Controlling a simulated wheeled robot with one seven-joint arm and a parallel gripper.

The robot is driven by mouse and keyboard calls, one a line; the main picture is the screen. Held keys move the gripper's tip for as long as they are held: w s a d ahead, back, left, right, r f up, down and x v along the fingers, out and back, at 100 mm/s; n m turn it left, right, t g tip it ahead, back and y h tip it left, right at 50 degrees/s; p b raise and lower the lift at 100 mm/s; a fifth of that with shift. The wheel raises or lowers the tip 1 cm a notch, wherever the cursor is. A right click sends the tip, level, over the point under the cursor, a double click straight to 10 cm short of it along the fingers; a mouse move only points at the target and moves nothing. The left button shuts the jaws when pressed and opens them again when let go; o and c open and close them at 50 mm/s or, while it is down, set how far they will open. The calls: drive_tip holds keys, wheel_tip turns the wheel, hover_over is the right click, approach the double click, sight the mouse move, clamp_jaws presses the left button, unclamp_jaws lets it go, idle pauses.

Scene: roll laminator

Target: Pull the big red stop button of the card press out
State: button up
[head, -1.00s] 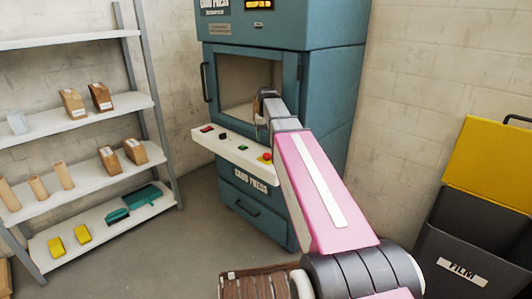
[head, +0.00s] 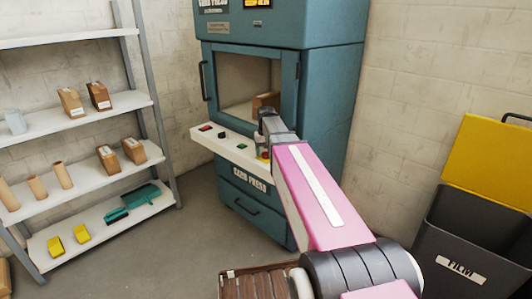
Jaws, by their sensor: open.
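The card press (head: 330,110) is a tall teal cabinet with a window and a white control ledge (head: 222,146) on its front. The big red stop button (head: 266,154) sits on a yellow base at the right end of the ledge. It is mostly hidden behind my gripper and arm, and only a little of it shows. My gripper (head: 262,128) is open and hangs just above and beside the button. I cannot tell whether the fingers touch it or stand around it.
A small red button (head: 206,128), a dark knob (head: 222,135) and a green button (head: 241,146) share the ledge. A brown box (head: 266,101) shows behind the window. A shelf rack (head: 130,102) stands left, a dark film bin (head: 460,235) right.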

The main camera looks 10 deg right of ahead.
sight(266, 154)
clamp_jaws()
drive_tip(key=shift+r, duration=0.6)
unclamp_jaws()
wheel_tip(266, 154, up, 11)
drive_tip(key=shift+f, duration=0.15)
idle(0.4)
